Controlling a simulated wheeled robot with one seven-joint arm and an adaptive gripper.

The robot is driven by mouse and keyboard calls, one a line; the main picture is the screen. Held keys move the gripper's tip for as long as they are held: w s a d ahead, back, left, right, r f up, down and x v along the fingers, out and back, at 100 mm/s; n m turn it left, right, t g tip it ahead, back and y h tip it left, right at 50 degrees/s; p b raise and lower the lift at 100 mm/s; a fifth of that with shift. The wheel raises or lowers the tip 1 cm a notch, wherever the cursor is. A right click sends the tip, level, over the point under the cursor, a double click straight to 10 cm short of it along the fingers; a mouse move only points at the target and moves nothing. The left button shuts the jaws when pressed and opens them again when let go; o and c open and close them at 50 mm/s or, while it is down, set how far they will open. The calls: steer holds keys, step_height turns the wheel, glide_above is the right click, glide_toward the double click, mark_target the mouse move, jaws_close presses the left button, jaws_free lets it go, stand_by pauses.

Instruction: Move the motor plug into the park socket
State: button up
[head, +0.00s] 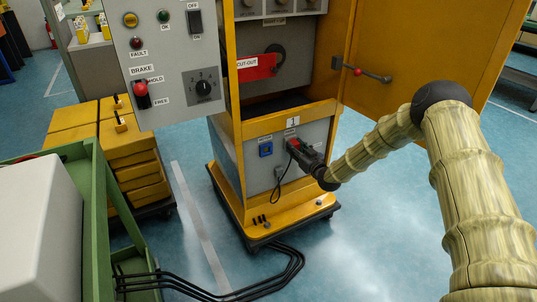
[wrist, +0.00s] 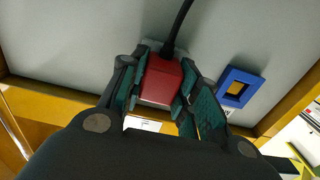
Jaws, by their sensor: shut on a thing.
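The red motor plug (wrist: 161,80) with a black cable (wrist: 179,25) is between the fingers of my gripper (wrist: 158,92) in the wrist view. My gripper (head: 297,147) is shut on it at the grey lower panel of the yellow cabinet. The plug is against or very close to a grey fitting on the panel; I cannot tell how deep it sits. An empty blue-framed socket (wrist: 240,87) is to the right of the plug in the wrist view. In the head view this blue socket (head: 265,149) is left of my gripper. The small labels above the sockets are unreadable.
The yellow cabinet (head: 229,160) has its door (head: 430,45) open at the right. A control panel (head: 165,60) with a red brake lever (head: 142,95) stands at upper left. A green cart (head: 95,205) and yellow drawers (head: 135,160) are at left. Black cables (head: 285,270) cross the floor.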

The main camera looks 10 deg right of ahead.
steer(key=shift+w+r, duration=0.1)
steer(key=o, duration=1.1)
steer(key=v, duration=1.2)
